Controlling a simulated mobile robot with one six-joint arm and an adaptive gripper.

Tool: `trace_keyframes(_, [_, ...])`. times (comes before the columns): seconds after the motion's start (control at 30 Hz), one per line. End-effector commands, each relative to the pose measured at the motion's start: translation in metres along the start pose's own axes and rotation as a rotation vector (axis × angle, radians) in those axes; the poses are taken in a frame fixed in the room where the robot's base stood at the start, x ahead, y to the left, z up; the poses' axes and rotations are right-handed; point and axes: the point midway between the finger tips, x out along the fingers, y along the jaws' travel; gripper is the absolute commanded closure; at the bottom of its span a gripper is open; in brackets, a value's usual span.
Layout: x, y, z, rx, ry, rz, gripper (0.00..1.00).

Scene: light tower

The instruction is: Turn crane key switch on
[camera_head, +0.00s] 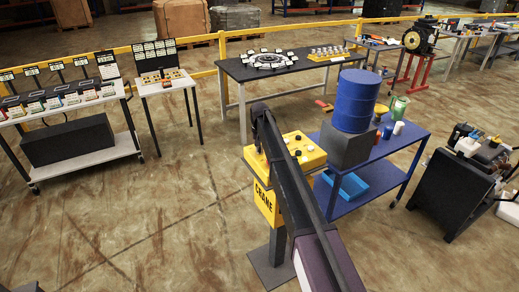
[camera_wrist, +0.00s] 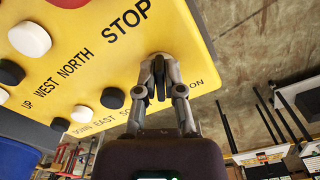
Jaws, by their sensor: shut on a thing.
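The yellow crane control box (camera_head: 310,152) stands on a post, with black and white buttons on its sloped top and CRANE on its side. In the wrist view, the yellow panel (camera_wrist: 105,75) fills the upper left, with labels STOP, NORTH, WEST, UP, DOWN, EAST and ON. A red button (camera_wrist: 68,3) is at the top edge. My gripper (camera_wrist: 158,78) is at the panel near the ON label, its fingers closed together on the key switch. The fingers hide the key, so I cannot tell its angle.
A blue cart (camera_head: 385,165) with a blue barrel (camera_head: 355,100) stands close right of the box. A black table (camera_head: 232,68) is behind it, and a small white table (camera_head: 165,88) is back left. The floor (camera_head: 150,215) to the left is clear.

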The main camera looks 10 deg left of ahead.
Motion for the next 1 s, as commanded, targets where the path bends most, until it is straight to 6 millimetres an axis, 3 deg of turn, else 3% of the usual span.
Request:
trace_keyframes(0.43, [0.0005,-0.0003,0.0033,0.015,-0.007,0.000,1.00])
trace_keyframes(0.5, [0.0005,-0.0003,0.0033,0.014,-0.007,0.001,0.71])
trace_keyframes(0.57, [0.0005,-0.0003,0.0029,0.014,-0.006,0.001,0.54])
trace_keyframes(1.0, [0.0001,-0.0003,0.0009,0.009,-0.002,0.000,0.54])
